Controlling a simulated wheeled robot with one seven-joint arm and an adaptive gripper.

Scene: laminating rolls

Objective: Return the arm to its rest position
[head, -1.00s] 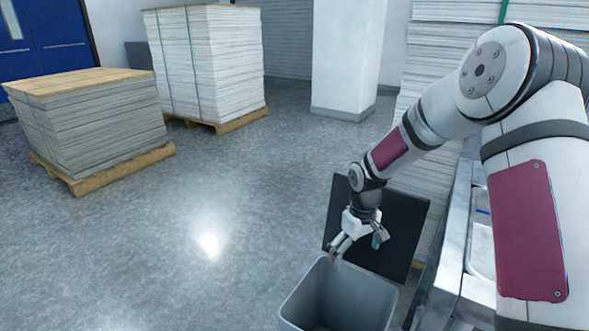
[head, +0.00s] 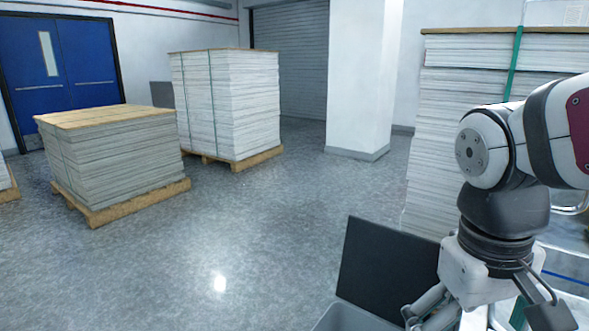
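My gripper (head: 487,312) is at the lower right of the head view, white and grey with a teal patch. It points down, and its fingers stand apart. Their tips run to the bottom edge of the picture, so the ends are cut off. I see nothing held between them. My arm is folded in close at the right edge, with a dark wrist joint above the gripper.
A grey bin (head: 350,320) shows only its rim at the bottom, beside a dark upright panel (head: 388,265). Tall paper stacks (head: 450,130) stand behind my arm. Palletised stacks (head: 115,155) (head: 228,105) and a white pillar (head: 362,75) stand farther off. The floor between is clear.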

